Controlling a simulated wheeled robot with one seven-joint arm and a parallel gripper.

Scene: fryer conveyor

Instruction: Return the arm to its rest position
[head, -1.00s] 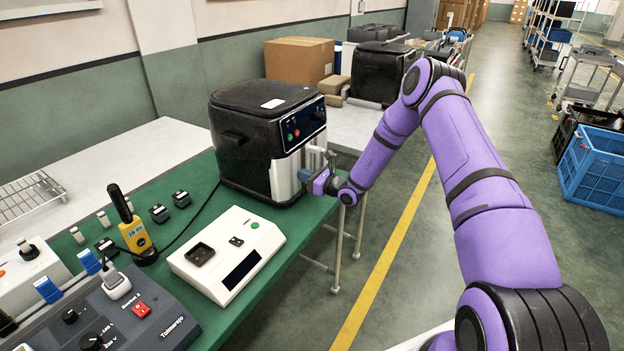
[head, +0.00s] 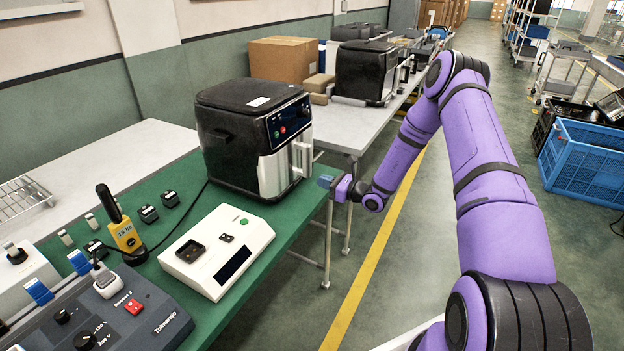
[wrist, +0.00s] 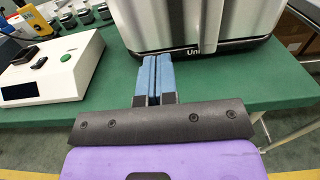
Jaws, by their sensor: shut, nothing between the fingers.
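My gripper (head: 327,182) is at the end of my purple arm, just off the right edge of the green table mat (head: 288,222) in the head view. In the wrist view my gripper's blue fingers (wrist: 154,80) lie together with nothing between them. They point toward the base of the black and silver air fryer (wrist: 200,26). The air fryer (head: 250,135) stands upright on the mat, and its front handle is clear of my fingers.
A white tester box (head: 217,250) and a yellow handheld device (head: 124,236) sit on the mat left of my gripper. A second fryer (head: 362,72) and a cardboard box (head: 283,62) stand behind. The floor aisle (head: 420,215) to the right is open; a blue crate (head: 583,165) lies farther right.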

